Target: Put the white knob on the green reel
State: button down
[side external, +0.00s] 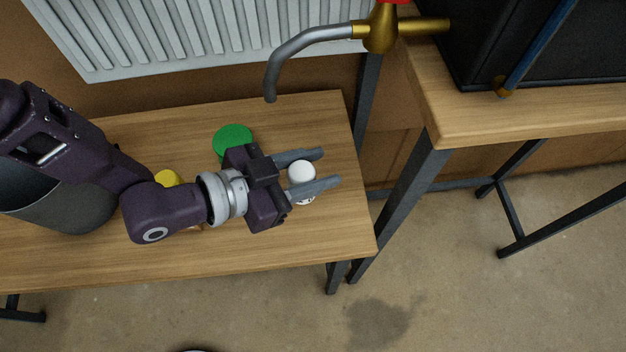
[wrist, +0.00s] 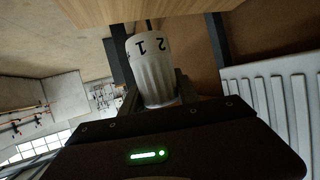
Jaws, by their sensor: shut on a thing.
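The white knob (side external: 301,172) is between the fingers of my gripper (side external: 312,171), which is shut on it. In the wrist view the knob (wrist: 151,70) shows ribbed sides and dark numerals near one end. The gripper is over the right part of the wooden table; its height above the top is hard to tell. The green reel (side external: 233,138) lies on the table behind and to the left of the gripper. Its top looks round and flat, and its near edge is partly hidden by my gripper. The reel cannot be made out in the wrist view.
A yellow object (side external: 167,178) is partly hidden behind my arm. A brass tap (side external: 380,30) with a curved grey spout hangs over the table's back right. A white radiator (side external: 180,35) stands behind. A second, higher table (side external: 530,105) carries a black box at the right.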

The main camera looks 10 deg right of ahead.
jog(key=shift+w+r, duration=0.1)
jog(key=shift+r, duration=0.65)
jog(key=w+a+r+n+t+y, duration=0.1)
jog(key=w+a+r+t, duration=0.15)
jog(key=w+a, duration=0.4)
jog(key=w+a+r+n+t+y, duration=0.1)
jog(key=w+a+r+n, duration=0.15)
jog(key=w+a, duration=0.35)
send_over(242, 133)
jog(key=shift+m+g, duration=0.25)
jog(key=shift+m, duration=0.1)
notch_tip(242, 133, down, 8)
jog(key=shift+f, duration=0.5)
jog(key=shift+f, duration=0.2)
jog(key=c, duration=0.9)
grip_release()
jog(key=shift+r, duration=0.1)
